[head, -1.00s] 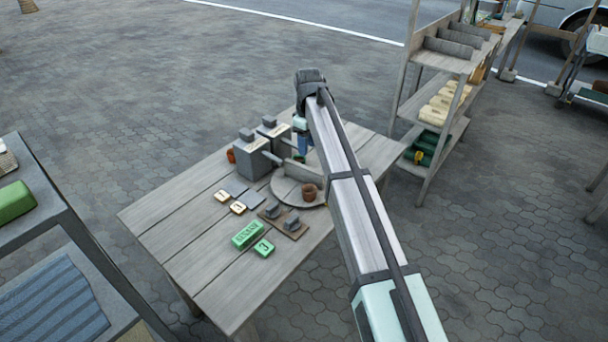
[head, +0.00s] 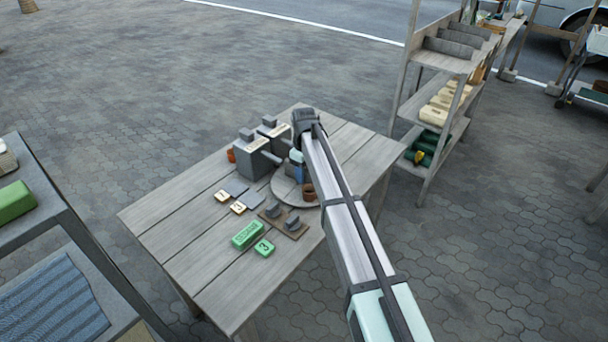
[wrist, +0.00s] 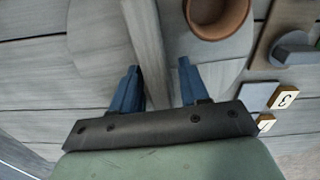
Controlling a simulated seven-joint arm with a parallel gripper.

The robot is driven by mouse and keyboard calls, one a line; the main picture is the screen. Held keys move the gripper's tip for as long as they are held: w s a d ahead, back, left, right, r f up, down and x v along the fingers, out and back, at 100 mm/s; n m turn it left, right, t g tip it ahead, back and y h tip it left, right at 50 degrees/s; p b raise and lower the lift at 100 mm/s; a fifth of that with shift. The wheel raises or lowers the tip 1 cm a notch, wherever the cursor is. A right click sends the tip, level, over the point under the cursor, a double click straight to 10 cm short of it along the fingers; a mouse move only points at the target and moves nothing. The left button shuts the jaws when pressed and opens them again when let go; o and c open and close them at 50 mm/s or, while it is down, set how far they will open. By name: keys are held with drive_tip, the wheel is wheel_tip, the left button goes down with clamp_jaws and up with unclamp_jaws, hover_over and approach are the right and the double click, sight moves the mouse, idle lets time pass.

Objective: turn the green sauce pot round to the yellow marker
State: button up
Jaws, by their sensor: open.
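The round grey turntable (head: 283,190) lies on the wooden table. A brown clay pot (head: 308,192) stands on its near right part and also shows at the top of the wrist view (wrist: 217,18). My gripper (head: 297,174) is low over the turntable, beside the brown pot. In the wrist view its blue fingers (wrist: 158,85) are apart, with the turntable's upright grey divider (wrist: 148,40) running between them. I cannot tell whether they touch it. The green sauce pot is not visible, perhaps hidden behind my gripper. I cannot make out the yellow marker.
Two grey boxes (head: 252,160) with handles stand close left of the turntable. Number tiles (head: 238,208), a small board with grey blocks (head: 284,220) and green blocks (head: 248,234) lie nearer. The table's front left is clear. A shelf (head: 436,110) stands at right.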

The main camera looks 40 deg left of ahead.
drive_tip(key=shift+f, duration=0.7)
clamp_jaws()
